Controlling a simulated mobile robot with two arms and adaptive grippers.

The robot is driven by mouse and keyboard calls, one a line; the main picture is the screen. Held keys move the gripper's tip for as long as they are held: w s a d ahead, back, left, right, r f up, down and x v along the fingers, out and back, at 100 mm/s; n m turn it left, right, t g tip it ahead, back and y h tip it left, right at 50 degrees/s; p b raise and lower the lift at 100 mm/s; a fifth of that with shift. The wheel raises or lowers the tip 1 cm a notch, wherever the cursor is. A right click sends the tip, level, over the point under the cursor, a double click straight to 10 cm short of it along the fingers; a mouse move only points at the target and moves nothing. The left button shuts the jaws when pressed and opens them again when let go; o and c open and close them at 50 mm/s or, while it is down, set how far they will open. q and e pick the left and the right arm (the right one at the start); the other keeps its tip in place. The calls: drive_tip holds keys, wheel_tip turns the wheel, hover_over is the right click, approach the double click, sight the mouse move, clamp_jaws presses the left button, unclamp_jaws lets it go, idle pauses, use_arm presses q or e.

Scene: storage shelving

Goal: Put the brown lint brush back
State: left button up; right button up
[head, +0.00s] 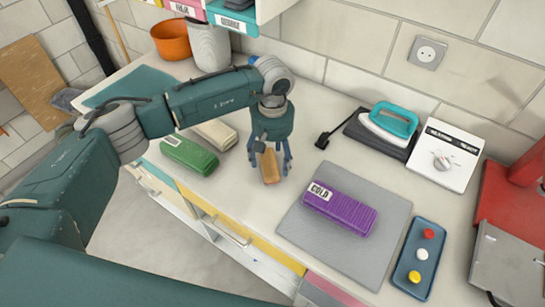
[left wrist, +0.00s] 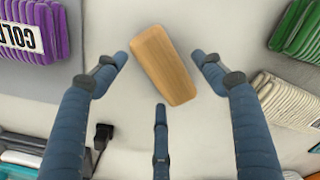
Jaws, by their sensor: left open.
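The brown lint brush (head: 269,168) lies on the white counter, between the green folded bundle and the grey mat. In the left wrist view the brush (left wrist: 165,66) shows as a plain light-brown block, lying slightly slanted. My left gripper (head: 271,163) points down over the brush with its fingers spread. In the left wrist view the fingers of my left gripper (left wrist: 160,62) stand apart around the brush, with gaps on both sides and nothing held. My right gripper is not in view.
A green bundle (head: 189,155) and a cream bundle (head: 215,134) lie left of the brush. A purple bundle labelled COLD (head: 340,209) rests on a grey mat (head: 373,261). An iron (head: 388,124), a white dial box (head: 443,155) and a blue tray (head: 406,275) stand right.

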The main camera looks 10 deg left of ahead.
sight(273, 161)
use_arm(q)
wheel_tip(273, 161, up, 12)
drive_tip(key=b, duration=0.4)
drive_tip(key=shift+f, duration=0.15)
